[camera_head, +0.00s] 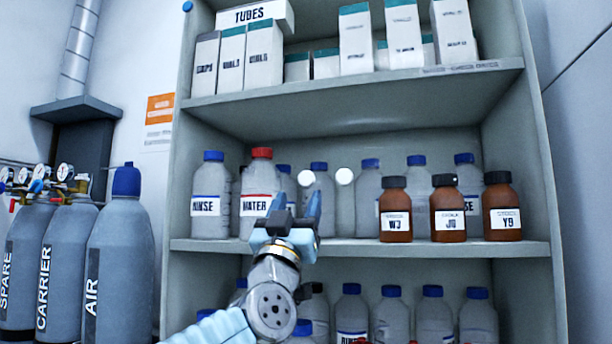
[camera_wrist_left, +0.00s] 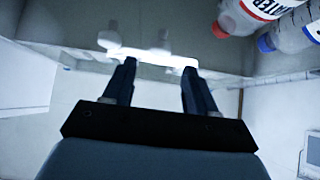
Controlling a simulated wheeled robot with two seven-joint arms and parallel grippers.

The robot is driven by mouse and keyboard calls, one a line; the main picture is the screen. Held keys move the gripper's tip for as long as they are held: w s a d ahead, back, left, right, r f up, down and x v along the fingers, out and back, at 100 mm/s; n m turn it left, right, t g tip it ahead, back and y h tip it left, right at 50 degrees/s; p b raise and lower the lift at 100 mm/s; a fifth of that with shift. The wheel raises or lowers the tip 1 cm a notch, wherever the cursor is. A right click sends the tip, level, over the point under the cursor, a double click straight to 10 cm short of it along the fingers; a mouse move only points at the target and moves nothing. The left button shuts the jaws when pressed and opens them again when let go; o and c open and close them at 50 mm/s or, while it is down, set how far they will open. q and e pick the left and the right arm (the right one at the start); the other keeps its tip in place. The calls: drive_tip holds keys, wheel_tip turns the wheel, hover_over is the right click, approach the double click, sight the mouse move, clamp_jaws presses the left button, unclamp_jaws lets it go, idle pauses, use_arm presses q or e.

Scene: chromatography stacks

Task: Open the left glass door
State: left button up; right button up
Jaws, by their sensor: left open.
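The cabinet (camera_head: 360,247) fills the middle of the head view, with bottles and boxes on its shelves. The glass of its doors is too clear to make out. Two round white knobs, a left one (camera_head: 306,178) and a right one (camera_head: 344,176), show side by side in front of the middle shelf. My left gripper (camera_head: 297,203) is open, just below and left of the left knob, fingers pointing up at the shelf. In the left wrist view a white handle (camera_wrist_left: 150,56) with knobs lies at its fingertips; I cannot tell whether they touch. My right gripper is not in view.
A red-capped WATER bottle (camera_head: 260,195) and a RINSE bottle (camera_head: 210,197) stand on the middle shelf behind the gripper. Brown bottles (camera_head: 448,212) stand to the right. Grey gas cylinders (camera_head: 122,262) stand left of the cabinet.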

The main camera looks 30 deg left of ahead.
sight(306, 181)
use_arm(q)
drive_tip(key=p+x, duration=0.2)
drive_tip(key=x, duration=0.3)
drive_tip(key=shift+w+r, duration=0.25)
drive_tip(key=shift+w, duration=0.05)
drive_tip(key=shift+h, duration=0.3)
clamp_jaws()
